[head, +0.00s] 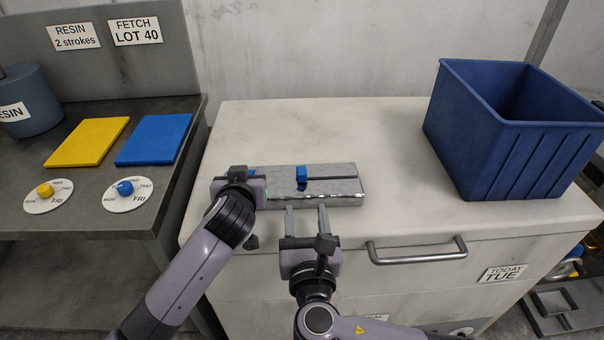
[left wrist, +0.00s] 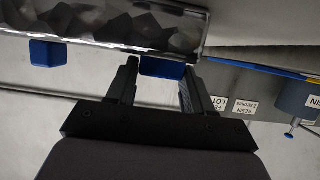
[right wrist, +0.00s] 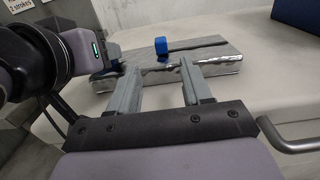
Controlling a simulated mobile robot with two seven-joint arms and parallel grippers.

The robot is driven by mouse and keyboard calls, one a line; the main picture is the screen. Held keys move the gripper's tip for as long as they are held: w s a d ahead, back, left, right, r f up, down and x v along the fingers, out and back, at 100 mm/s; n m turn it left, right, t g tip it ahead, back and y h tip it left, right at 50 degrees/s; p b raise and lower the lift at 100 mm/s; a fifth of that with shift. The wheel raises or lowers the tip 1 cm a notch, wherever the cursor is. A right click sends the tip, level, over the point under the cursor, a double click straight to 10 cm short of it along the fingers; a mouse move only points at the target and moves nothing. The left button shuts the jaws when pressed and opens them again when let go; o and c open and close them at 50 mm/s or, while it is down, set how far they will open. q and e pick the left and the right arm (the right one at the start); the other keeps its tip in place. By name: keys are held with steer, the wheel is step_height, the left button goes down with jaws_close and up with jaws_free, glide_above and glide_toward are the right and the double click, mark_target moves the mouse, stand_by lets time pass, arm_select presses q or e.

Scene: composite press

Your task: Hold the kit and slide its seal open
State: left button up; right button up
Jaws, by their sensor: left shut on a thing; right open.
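The kit (head: 335,192) is a flat, silvery foil-wrapped box lying on the pale cabinet top, with a dark slot along its top. The blue seal slider (head: 301,176) stands up near the middle, at the left part of the visible slot; it also shows in the right wrist view (right wrist: 160,46). My left gripper (head: 250,175) is at the kit's left end, shut on a blue tab (left wrist: 162,68), which sits between its fingers in the left wrist view. My right gripper (head: 306,208) is open and empty, its fingers pointing at the kit's front side, just in front of the slider.
A blue bin (head: 510,155) stands on the cabinet (head: 400,140) at the right. A drawer handle (head: 418,252) juts out at the front. On the dark bench (head: 90,218) at left lie a yellow panel (head: 87,142), a blue panel (head: 153,139) and two dials. The cabinet top behind the kit is clear.

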mark_target(303, 175)
steer(key=w, duration=1.1)
steer(key=shift+w+a, duration=0.25)
steer(key=shift+w, duration=0.15)
steer(key=shift+c, duration=0.3)
jaws_close()
steer(key=shift+d, duration=0.15)
